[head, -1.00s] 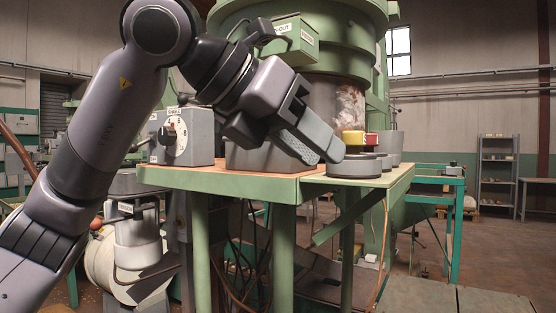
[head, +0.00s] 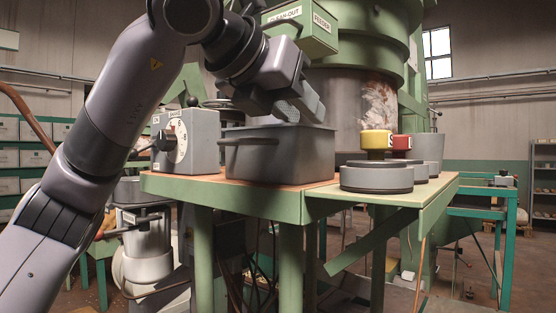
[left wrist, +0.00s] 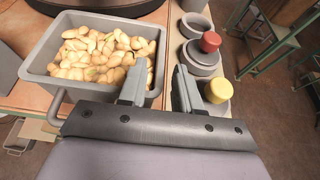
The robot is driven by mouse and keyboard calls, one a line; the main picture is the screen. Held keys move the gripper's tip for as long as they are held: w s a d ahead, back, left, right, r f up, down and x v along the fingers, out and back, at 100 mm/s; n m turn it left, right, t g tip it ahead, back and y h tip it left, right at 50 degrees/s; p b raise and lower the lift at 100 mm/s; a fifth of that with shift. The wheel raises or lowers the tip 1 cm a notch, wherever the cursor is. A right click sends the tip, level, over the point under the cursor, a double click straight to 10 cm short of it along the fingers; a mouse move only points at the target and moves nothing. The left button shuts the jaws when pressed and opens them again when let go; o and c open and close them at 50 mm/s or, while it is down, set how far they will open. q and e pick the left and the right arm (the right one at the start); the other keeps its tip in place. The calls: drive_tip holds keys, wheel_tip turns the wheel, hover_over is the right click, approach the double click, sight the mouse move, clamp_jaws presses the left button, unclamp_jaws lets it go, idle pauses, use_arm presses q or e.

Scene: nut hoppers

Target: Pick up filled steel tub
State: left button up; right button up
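The steel tub (head: 278,160) is a grey rectangular box with a side handle (head: 236,141), standing on the green-edged table beside the dial box. In the left wrist view the tub (left wrist: 95,91) is filled with pale nuts (left wrist: 100,52). My left gripper (head: 300,103) is open and empty at the tub's upper right. In the left wrist view, the left gripper (left wrist: 160,78) has one finger over the tub's inside and the other beyond its right wall. I cannot tell whether either finger touches the wall. My right gripper is not in view.
A grey dial box (head: 184,141) stands left of the tub. Right of it are round grey weights (head: 376,178), a yellow-topped piece (head: 376,140), a red-topped one (head: 401,143) and a grey cup (head: 428,148). The green machine (head: 362,45) rises behind.

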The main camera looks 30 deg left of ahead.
sight(316, 128)
use_arm(q)
drive_tip(key=shift+p+x, duration=0.4)
drive_tip(key=shift+x, duration=2.35)
drive_tip(key=shift+a, duration=0.1)
clamp_jaws()
drive_tip(key=shift+s, duration=0.1)
drive_tip(key=shift+r, duration=0.15)
